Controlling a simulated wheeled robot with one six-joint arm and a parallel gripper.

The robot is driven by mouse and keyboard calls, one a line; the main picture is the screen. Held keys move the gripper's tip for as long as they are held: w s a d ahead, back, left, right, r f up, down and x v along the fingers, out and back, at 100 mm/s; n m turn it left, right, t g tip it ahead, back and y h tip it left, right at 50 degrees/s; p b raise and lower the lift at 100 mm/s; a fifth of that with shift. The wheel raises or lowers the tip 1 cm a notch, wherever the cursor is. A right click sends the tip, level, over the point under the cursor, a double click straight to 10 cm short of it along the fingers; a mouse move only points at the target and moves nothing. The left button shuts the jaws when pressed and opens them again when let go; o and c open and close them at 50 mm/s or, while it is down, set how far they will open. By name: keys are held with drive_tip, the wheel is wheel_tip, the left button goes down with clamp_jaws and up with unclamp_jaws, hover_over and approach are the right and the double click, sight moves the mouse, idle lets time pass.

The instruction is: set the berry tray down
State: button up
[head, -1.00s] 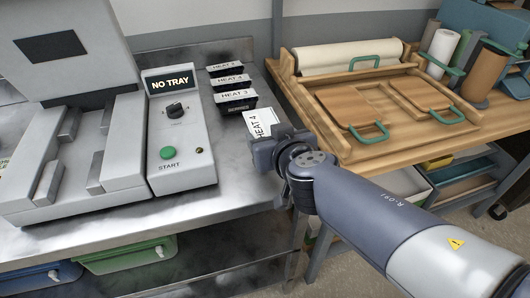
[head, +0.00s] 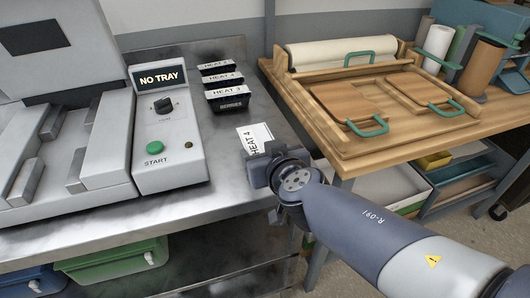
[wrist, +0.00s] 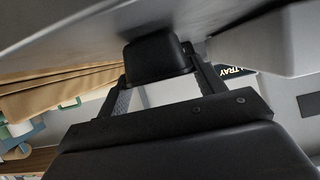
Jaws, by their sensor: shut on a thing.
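My gripper (head: 262,168) is shut on a small tray at the right end of the metal bench. In the head view the tray shows a white top (head: 256,137) marked HEAT 4, with its lettering turned sideways. In the wrist view a black body (wrist: 157,55) sits between the two fingers (wrist: 160,85). The tray is over the bench top; I cannot tell if it touches. My gripper hides its near end. Beyond it stands a row of black trays with HEAT labels; the front one (head: 231,103) reads BERRIES on its side.
The grey machine's control panel (head: 165,120) reads NO TRAY and has a green START button (head: 155,147). Bare metal bench (head: 222,165) lies between panel and gripper. A wooden table (head: 440,135) with boards and a paper roll stands at right.

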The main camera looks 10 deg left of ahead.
drive_tip(key=shift+f, duration=0.2)
drive_tip(key=o, duration=1.2)
drive_tip(key=shift+c, duration=0.2)
drive_tip(key=shift+r, duration=0.15)
drive_tip(key=shift+s+r, duration=0.1)
drive_tip(key=shift+r, duration=0.15)
drive_tip(key=p+v, duration=0.6)
drive_tip(key=v, duration=0.5)
drive_tip(key=shift+s+d, duration=0.25)
drive_tip(key=shift+s, duration=0.1)
